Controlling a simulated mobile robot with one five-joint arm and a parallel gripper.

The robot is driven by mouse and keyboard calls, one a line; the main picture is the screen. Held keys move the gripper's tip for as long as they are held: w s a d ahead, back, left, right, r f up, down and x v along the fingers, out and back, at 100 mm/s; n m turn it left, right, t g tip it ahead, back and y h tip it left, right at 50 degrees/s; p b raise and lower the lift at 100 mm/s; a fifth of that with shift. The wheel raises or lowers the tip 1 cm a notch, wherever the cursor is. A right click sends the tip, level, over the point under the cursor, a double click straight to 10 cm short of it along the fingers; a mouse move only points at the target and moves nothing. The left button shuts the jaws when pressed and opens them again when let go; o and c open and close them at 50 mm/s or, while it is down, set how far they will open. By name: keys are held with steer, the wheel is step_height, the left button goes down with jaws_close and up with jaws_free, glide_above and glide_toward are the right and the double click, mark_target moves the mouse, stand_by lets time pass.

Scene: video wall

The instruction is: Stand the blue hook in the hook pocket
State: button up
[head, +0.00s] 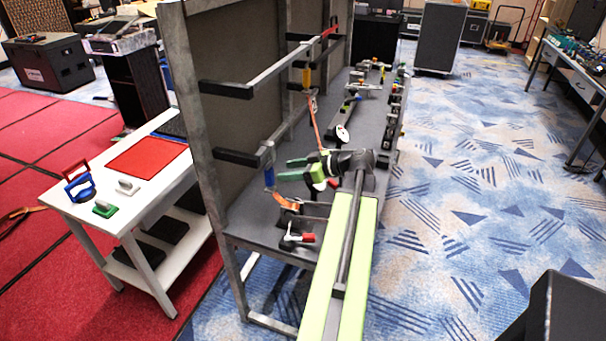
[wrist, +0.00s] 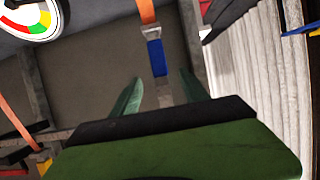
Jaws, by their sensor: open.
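The blue hook (head: 269,176) hangs below the near grey rail of the rack, with an orange strap at its lower end. In the wrist view its blue body (wrist: 157,58) is beyond my fingertips, in line with the gap between them. My gripper (head: 283,170) has two green fingers. They are spread and empty, pointing left toward the hook, and a gap to it seems to remain. In the wrist view my gripper (wrist: 162,78) shows a finger on each side of the strip below the blue part. I cannot make out the hook pocket for certain.
A yellow hook (head: 306,77) hangs from the farther rail. A red-handled tool (head: 303,237) lies on the grey bench, and a white dial (head: 342,134) stands farther back. A white table (head: 66,208) at left holds coloured-handled tools. Blue carpet at right is open.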

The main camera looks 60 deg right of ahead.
mark_target(269, 168)
steer(key=b+x, duration=0.3)
steer(key=x, duration=0.8)
steer(key=shift+f, duration=0.1)
steer(key=shift+c, duration=0.2)
jaws_close()
step_height(269, 168, up, 3)
steer(key=p, duration=0.2)
steer(key=shift+p, duration=0.35)
stand_by(0.6)
steer(key=shift+s+d, duration=0.3)
steer(key=shift+s, duration=0.9)
steer(key=shift+s+d, duration=0.3)
steer(key=shift+s, duration=0.9)
steer(key=shift+s+d, duration=0.3)
steer(key=shift+s, duration=0.9)
